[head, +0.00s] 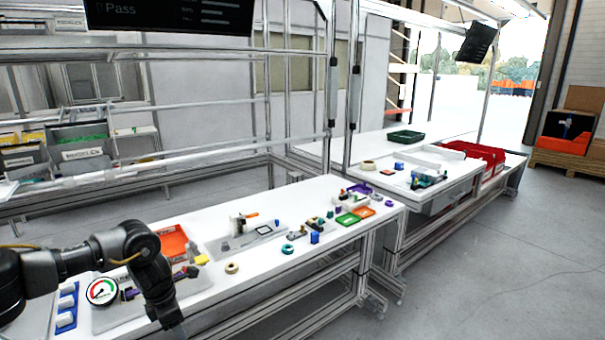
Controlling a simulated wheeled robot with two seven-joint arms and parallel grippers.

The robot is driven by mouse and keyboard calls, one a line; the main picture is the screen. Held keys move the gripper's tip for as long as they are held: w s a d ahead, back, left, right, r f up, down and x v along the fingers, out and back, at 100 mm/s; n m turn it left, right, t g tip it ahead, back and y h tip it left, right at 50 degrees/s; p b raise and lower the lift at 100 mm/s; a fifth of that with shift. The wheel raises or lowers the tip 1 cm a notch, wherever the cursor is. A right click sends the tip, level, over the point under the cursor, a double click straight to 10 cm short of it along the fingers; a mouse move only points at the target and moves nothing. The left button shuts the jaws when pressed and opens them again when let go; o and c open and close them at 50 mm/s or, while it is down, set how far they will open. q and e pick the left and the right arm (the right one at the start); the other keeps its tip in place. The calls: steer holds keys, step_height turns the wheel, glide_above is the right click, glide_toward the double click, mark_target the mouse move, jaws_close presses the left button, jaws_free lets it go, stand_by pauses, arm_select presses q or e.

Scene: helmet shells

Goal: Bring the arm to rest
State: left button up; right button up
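My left arm (128,248) comes in from the left edge, above the near end of the white workbench (240,285). It bends at a dark joint and points down toward the bottom edge. The picture cuts it off there, and its gripper fingers do not show. My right arm and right gripper do not show. No helmet shell can be made out.
A round gauge (102,291) and an orange bin (174,243) are close by my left arm. A tan ring (231,268), a blue block (315,238) and small parts lie farther along. A second bench (345,150) stands behind. Grey floor (480,270) at right is clear.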

arm_select(q)
steer(key=s+d+f+n+t+h, duration=0.15)
steer(key=s+d+f, duration=0.3)
steer(key=d, duration=0.75)
steer(key=s+d+f+n+h, duration=0.3)
steer(key=d+f, duration=0.2)
steer(key=d, duration=0.7)
steer(key=s+d+r+n+t+h, duration=0.35)
steer(key=s+d+n, duration=0.45)
steer(key=n, duration=0.5)
steer(key=s+a+f+n+g+y, duration=0.1)
steer(key=s+a+f+n+y, duration=0.25)
steer(key=s+a+n, duration=0.8)
steer(key=s+a+f+n+g+y, duration=0.15)
steer(key=s+a+n+y, duration=0.5)
steer(key=a+n, duration=0.7)
steer(key=s+f+n+g, duration=0.1)
steer(key=s+f, duration=0.1)
steer(key=f, duration=1.1)
steer(key=s+f+n, duration=0.1)
steer(key=s+f, duration=0.1)
steer(key=f, duration=1.2)
steer(key=s+a+f+g, duration=0.1)
steer(key=s+a+f, duration=0.3)
steer(key=s+f, duration=1)
steer(key=shift+s+f+h, duration=0.3)
steer(key=shift+s+f, duration=0.1)
steer(key=shift+s, duration=0.45)
